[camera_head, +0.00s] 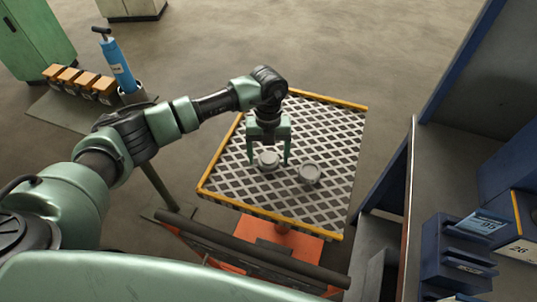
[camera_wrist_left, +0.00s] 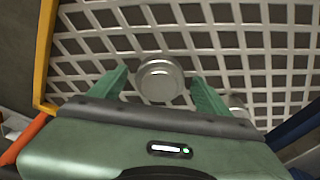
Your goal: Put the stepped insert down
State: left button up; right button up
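A round grey metal stepped insert (camera_head: 268,160) sits on the lattice-topped table (camera_head: 330,125), between the fingers of my left gripper (camera_head: 270,162). In the left wrist view the insert (camera_wrist_left: 160,78) shows a raised round centre and a wider rim, with a gap to each finger. My left gripper (camera_wrist_left: 160,88) is open and points down over the table. A second round grey piece (camera_head: 310,173) lies just to the right on the lattice. In the wrist view it is mostly hidden behind the gripper. My right gripper is not in view.
The table has a yellow edge (camera_head: 221,155) and an orange base (camera_head: 260,258). Blue bins (camera_head: 457,255) and a blue-framed shelf stand at right. The lattice behind the inserts is clear.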

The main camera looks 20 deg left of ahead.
pick_arm(q)
jog(key=shift+r, duration=0.2)
jog(key=shift+w+r, duration=0.1)
jog(key=shift+r, duration=0.1)
notch_tip(320, 180, up, 11)
jog(key=w+b, duration=0.1)
jog(key=b, duration=0.1)
jog(key=shift+w+a+r+b, duration=0.2)
jog(key=shift+w+a+b, duration=0.05)
jog(key=shift+a+b, duration=0.1)
